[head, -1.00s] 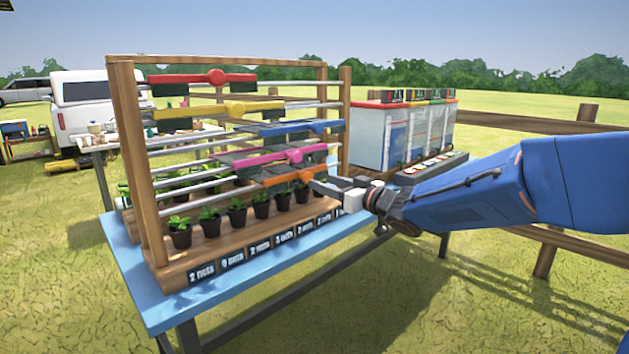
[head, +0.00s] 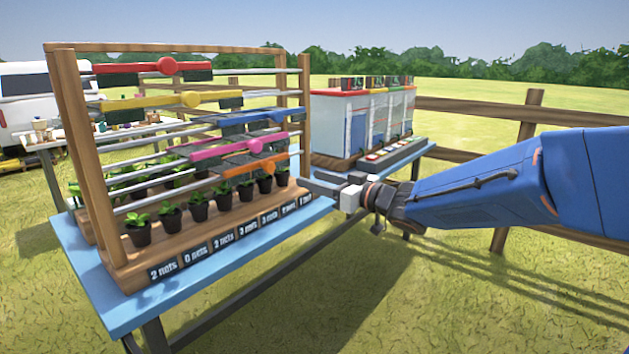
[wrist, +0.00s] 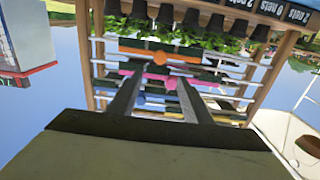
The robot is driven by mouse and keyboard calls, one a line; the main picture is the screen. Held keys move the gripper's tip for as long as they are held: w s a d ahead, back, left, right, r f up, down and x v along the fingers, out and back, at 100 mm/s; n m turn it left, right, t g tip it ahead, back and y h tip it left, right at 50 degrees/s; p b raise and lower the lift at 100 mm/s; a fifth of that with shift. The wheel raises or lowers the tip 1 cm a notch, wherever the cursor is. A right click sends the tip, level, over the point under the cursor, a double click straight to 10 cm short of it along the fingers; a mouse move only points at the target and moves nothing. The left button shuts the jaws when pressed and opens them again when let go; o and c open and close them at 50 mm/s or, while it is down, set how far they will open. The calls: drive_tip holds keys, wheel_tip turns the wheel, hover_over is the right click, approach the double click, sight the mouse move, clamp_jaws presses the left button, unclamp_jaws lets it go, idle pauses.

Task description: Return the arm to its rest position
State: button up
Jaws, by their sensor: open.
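My gripper (head: 328,184) reaches in from the right in the head view, at the right end of the wooden rack (head: 68,150). In the wrist view the two dark fingers of my gripper (wrist: 158,92) stand apart with nothing between them. The wrist picture is upside down, with the rack's orange handle (wrist: 163,57) and pink handle (wrist: 150,78) beyond the fingers. In the head view, the orange bar (head: 250,166) and pink bar (head: 240,148) are left of my gripper. No contact is visible.
The rack stands on a blue table (head: 95,275) with several potted plants (head: 170,216) and net-count labels. Red, yellow and blue (head: 255,117) bars sit higher. A white cabinet (head: 335,125) stands behind. Grass lies open at the front right, before a wooden fence (head: 530,112).

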drive_tip(key=s+d+f+m+t+h, duration=0.1)
drive_tip(key=s+d+f+m+h, duration=0.2)
drive_tip(key=d, duration=0.4)
drive_tip(key=s+d+m+h, duration=0.2)
drive_tip(key=d+h, duration=0.3)
drive_tip(key=d, duration=0.3)
drive_tip(key=s+d+f+m+t+h, duration=0.1)
drive_tip(key=s+d+f+m+h, duration=0.2)
drive_tip(key=d, duration=0.4)
drive_tip(key=s+d+f+m+g+h, duration=0.1)
drive_tip(key=s+f+g, duration=0.3)
drive_tip(key=s, duration=1)
drive_tip(key=s+d+f+g+h, duration=0.1)
drive_tip(key=s+d+f+g, duration=0.2)
drive_tip(key=s+f, duration=0.6)
drive_tip(key=s+g, duration=0.2)
drive_tip(key=s, duration=0.3)
drive_tip(key=shift+s+d+f+m+h, duration=0.15)
drive_tip(key=shift+d+m+h, duration=0.15)
drive_tip(key=shift+d+m, duration=0.1)
